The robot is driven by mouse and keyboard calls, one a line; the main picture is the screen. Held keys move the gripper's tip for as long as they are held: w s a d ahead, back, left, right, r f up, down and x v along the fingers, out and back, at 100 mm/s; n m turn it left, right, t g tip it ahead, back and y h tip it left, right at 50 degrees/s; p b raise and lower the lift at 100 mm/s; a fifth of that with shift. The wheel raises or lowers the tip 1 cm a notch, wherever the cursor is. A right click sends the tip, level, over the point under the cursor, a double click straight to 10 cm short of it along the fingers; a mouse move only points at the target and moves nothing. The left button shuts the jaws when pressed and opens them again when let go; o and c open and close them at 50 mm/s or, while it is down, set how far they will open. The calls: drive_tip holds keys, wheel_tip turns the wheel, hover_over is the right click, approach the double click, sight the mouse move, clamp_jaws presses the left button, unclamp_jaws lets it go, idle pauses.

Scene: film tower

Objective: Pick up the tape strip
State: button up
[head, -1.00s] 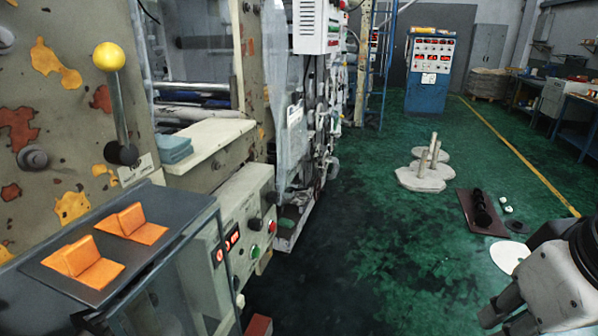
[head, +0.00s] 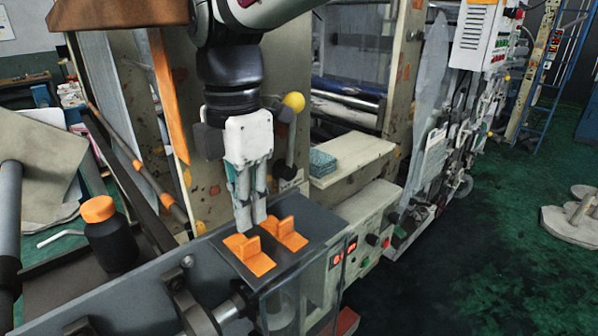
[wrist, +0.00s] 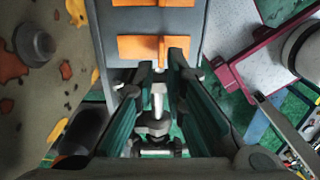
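Two orange tape strips, each with a flat base and an upright tab, lie on a dark grey plate (head: 303,263). The nearer-left strip (head: 258,263) and the right strip (head: 288,234) sit side by side in the head view. In the wrist view one strip (wrist: 134,47) is just beyond my fingertips, and the other (wrist: 135,3) is at the top edge. My gripper (head: 251,227) points down just over the plate, its tips by the strips. In the wrist view my gripper (wrist: 161,67) is open, with a gap between its fingers. I cannot tell whether it touches a strip.
A yellow-knobbed lever (head: 293,103) stands close behind my gripper. A black bottle with an orange cap (head: 108,240) stands to the left. A control box (head: 365,232) with buttons is at the right.

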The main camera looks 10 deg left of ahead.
sight(248, 242)
drive_tip(key=f, duration=0.2)
drive_tip(key=f+p, duration=0.1)
drive_tip(key=f, duration=0.1)
drive_tip(key=f+p, duration=0.1)
drive_tip(key=f, duration=0.1)
drive_tip(key=shift+s+a+f, duration=0.1)
drive_tip(key=shift+s, duration=0.25)
drive_tip(key=shift+w+f, duration=0.15)
drive_tip(key=shift+f, duration=0.2)
drive_tip(key=shift+c, duration=0.3)
clamp_jaws()
drive_tip(key=shift+r, duration=0.2)
